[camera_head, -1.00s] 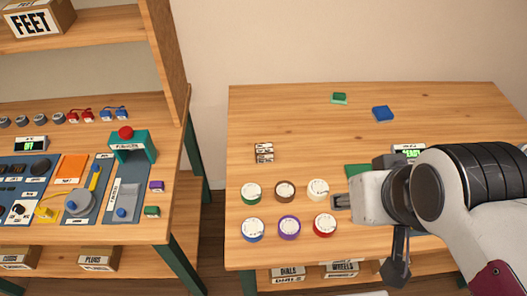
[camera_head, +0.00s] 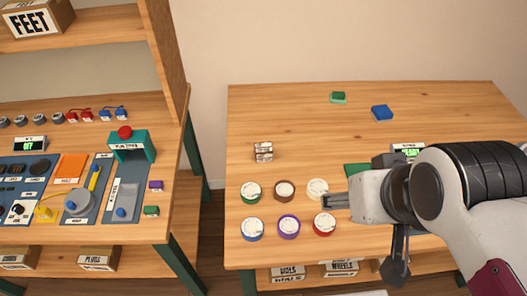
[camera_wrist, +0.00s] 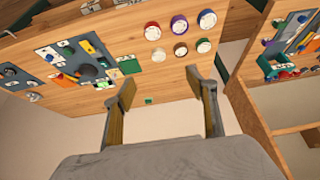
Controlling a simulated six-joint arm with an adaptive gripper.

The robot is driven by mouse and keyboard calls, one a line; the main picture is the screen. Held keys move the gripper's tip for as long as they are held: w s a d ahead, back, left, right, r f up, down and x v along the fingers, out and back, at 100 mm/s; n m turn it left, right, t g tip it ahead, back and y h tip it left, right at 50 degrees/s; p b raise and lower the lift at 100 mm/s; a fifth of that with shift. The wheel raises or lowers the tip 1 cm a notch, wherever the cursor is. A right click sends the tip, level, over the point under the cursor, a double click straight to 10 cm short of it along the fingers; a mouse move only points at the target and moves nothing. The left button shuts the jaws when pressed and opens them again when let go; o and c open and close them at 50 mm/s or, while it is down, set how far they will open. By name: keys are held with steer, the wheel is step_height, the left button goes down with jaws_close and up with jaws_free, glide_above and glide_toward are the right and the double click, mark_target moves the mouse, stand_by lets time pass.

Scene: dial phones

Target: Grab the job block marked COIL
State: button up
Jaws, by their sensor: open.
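Small light job blocks with dark lettering (camera_head: 263,152) lie close together on the right-hand table, behind the left dials. Their lettering is too small to read, so I cannot tell which is marked COIL. My gripper (camera_head: 332,201) is at the right of the dials, in front and to the right of these blocks, apart from them. In the wrist view my gripper (camera_wrist: 160,80) has its two fingers spread with nothing between them. I cannot make out the blocks in the wrist view.
Several round dials, such as the purple one (camera_head: 289,226), stand left of my gripper. A green block (camera_head: 338,97) and a blue block (camera_head: 382,113) lie at the back. The left bench (camera_head: 160,228) holds panels and a teal press (camera_head: 132,146). The table's back left is clear.

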steer(key=shift+a, duration=0.1)
steer(key=n+g, duration=0.2)
steer(key=g, duration=0.1)
glide_toward(264, 152)
steer(key=s+f, duration=0.2)
steer(key=f, duration=0.1)
steer(key=s+d+f, duration=0.1)
steer(key=f, duration=0.1)
steer(key=shift+d, duration=0.1)
steer(key=w, duration=0.1)
steer(key=w+a+r+t, duration=0.1)
steer(key=w+m+t, duration=0.1)
steer(key=shift+w+a+r, duration=0.2)
steer(key=shift+w+r, duration=0.15)
steer(key=shift+f, duration=0.1)
